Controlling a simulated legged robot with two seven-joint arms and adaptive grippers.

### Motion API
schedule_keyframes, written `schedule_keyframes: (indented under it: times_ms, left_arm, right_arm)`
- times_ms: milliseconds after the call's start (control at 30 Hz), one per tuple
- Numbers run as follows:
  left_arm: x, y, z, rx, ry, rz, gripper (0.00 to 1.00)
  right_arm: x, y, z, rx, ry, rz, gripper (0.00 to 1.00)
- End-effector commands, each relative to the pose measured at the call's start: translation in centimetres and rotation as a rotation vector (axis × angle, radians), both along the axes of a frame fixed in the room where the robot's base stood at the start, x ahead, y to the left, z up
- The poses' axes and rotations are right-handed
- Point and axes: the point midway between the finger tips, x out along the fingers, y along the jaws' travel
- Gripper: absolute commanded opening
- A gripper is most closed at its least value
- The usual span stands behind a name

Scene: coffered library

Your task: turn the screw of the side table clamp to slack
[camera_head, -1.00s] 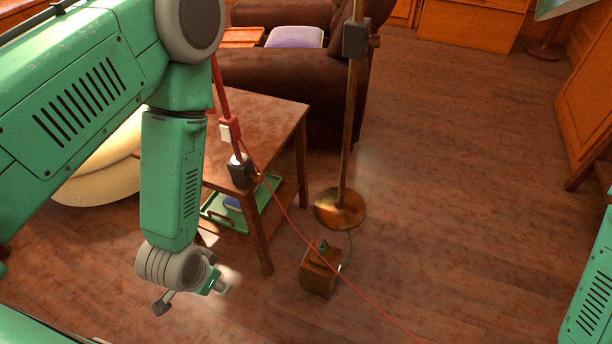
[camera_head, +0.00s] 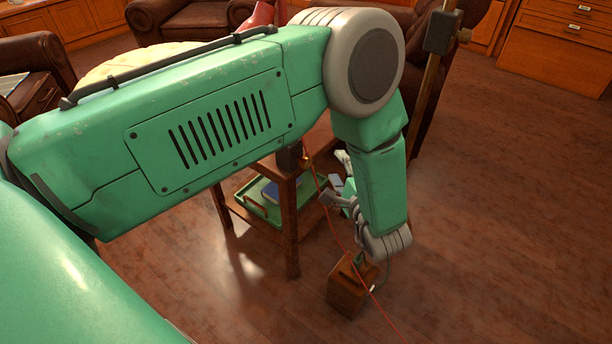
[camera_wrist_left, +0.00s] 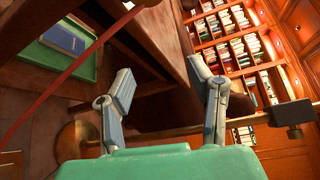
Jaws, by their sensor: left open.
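The side table (camera_head: 290,235) stands in the middle of the head view, its top mostly hidden behind my left arm. The dark clamp (camera_head: 289,158) sits at its near corner, with a small brass screw (camera_head: 305,162) on its right side. In the left wrist view, a brass and pale part, likely of the clamp, shows cut off at the top edge. My left gripper (camera_head: 338,180) is open and empty, just right of and a little below the screw, apart from it. Its spread fingers (camera_wrist_left: 160,75) also show in the wrist view, with the table edge beyond. My right gripper is out of view.
A red cable (camera_head: 342,238) runs from the clamp area past my left gripper to the floor. A wooden box (camera_head: 347,297) stands below the gripper. The lamp pole (camera_head: 428,95) rises behind my forearm. A green tray (camera_head: 262,228) lies on the table's lower shelf. Floor at right is clear.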

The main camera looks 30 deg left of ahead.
Motion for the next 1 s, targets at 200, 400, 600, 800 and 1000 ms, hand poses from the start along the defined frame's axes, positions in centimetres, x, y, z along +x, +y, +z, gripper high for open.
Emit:
schedule_keyframes:
  times_ms: [200, 400, 600, 800, 1000]
  left_arm:
    - [-2.4, -4.3, 0.8, 0.279, 0.320, 0.344, 0.48]
    - [-4.5, -6.5, 1.3, 0.334, 0.574, 0.501, 0.48]
    - [-4.9, -6.0, 1.8, 0.337, 0.626, 0.523, 0.48]
    - [-4.7, -4.8, 2.1, 0.342, 0.623, 0.525, 0.48]
    - [-4.4, -2.0, 1.6, 0.348, 0.618, 0.525, 0.48]
  right_arm:
    - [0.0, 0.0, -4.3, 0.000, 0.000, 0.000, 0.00]
    - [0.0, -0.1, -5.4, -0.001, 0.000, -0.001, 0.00]
    - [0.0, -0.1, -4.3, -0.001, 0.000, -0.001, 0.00]
    - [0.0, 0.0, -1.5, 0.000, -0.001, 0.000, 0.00]
    - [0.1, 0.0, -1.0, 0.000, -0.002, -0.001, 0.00]
